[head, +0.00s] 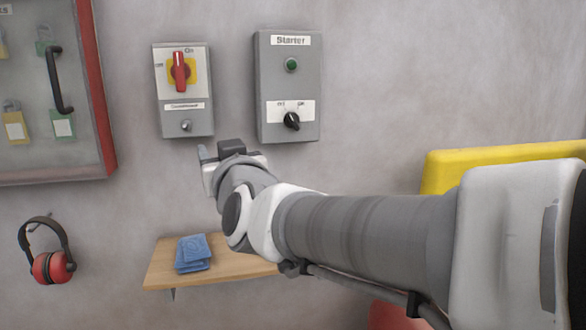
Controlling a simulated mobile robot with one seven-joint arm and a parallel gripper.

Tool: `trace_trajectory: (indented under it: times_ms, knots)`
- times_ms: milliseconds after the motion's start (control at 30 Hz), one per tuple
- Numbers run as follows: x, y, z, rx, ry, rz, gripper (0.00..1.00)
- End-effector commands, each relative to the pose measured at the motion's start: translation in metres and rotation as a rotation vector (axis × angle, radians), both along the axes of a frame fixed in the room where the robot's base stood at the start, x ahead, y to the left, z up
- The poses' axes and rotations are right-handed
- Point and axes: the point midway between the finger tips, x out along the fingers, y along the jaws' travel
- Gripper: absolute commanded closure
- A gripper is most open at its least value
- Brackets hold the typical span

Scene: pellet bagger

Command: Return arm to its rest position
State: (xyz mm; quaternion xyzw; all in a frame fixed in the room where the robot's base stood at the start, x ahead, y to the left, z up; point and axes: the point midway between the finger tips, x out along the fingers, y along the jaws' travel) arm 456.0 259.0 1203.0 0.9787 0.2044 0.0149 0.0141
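My gripper (220,150) is at the end of my arm, which reaches in from the right. It is just below and in front of the wall boxes, seen from behind. The grey disconnect box (205,120) has a red handle (180,71) standing upright on a yellow plate, with a small silver knob below. The starter box (264,85) has a green lamp (291,65) and a black selector knob (291,121). The gap between my fingers is hard to see, and I cannot tell if they touch anything.
A wooden shelf (160,270) with folded blue cloths (193,252) is under my arm. Red ear muffs (52,264) hang at the left. A red-framed lock cabinet (94,90) is at the upper left. A yellow panel (440,170) is at the right. The wall above is clear.

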Motion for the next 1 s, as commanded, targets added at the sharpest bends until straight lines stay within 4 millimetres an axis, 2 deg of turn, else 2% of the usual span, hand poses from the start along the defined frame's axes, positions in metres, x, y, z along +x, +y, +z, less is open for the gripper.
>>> trace_trajectory:
  times_ms: [33, 167, 367, 600, 767, 800, 1000]
  knots:
    - [-0.004, -0.019, -0.009, -0.022, 0.053, -0.004, 0.45]
    - [-0.021, -0.061, -0.045, -0.085, 0.223, -0.013, 0.45]
    - [-0.066, -0.135, -0.107, -0.158, 0.515, -0.091, 0.45]
    - [-0.150, -0.219, -0.176, -0.197, 0.878, -0.264, 0.45]
    - [-0.216, -0.264, -0.212, -0.191, 1.104, -0.407, 0.45]
    - [-0.212, -0.261, -0.187, -0.194, 1.099, -0.397, 0.45]
    - [-0.210, -0.259, -0.137, -0.196, 1.095, -0.390, 0.45]
